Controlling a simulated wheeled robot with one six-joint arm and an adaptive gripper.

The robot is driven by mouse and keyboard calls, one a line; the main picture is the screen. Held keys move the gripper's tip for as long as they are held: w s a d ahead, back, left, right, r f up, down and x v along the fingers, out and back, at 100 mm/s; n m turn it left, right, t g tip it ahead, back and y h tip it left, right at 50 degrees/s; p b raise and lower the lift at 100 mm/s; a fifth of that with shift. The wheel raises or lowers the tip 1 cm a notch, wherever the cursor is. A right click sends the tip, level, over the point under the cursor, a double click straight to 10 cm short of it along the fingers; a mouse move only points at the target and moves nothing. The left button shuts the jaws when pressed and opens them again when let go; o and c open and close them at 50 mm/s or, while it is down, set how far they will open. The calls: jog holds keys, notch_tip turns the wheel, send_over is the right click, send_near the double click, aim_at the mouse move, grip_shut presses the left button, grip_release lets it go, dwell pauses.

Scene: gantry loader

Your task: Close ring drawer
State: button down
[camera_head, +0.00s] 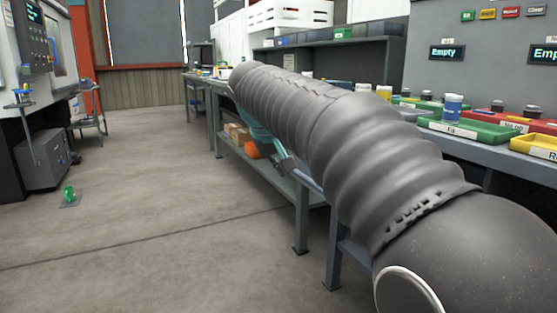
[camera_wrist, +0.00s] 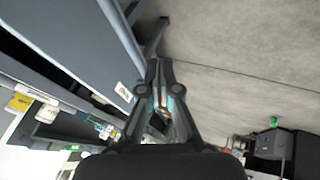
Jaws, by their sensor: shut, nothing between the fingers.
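In the wrist view, a grey-blue panel with a white label (camera_wrist: 123,91) runs along the upper left; it looks like a drawer front on the bench. The label is too small to read with certainty, and I cannot tell how far any drawer is out. My gripper (camera_wrist: 161,64) points up the wrist picture, its fingers together and empty. The fingertips are just right of the labelled panel; I cannot tell whether they touch it. In the head view, my large grey arm hides most of the bench front, and no ring drawer shows clearly.
Cardboard boxes (camera_head: 238,132) sit on the lower shelf. The floor (camera_head: 150,210) at left is mostly clear, with a small green object (camera_head: 69,193).

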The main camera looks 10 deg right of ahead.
jog(key=shift+w+d+f+b, duration=0.15)
jog(key=shift+w+d+f, duration=0.4)
jog(key=shift+d, duration=0.25)
jog(key=shift+w+d+f+b, duration=0.2)
jog(key=shift+w+d+f, duration=0.2)
jog(key=shift+d+f, duration=0.35)
jog(key=shift+w+d+f+b, duration=0.15)
jog(key=shift+w+d+f, duration=0.35)
jog(key=shift+d, duration=0.35)
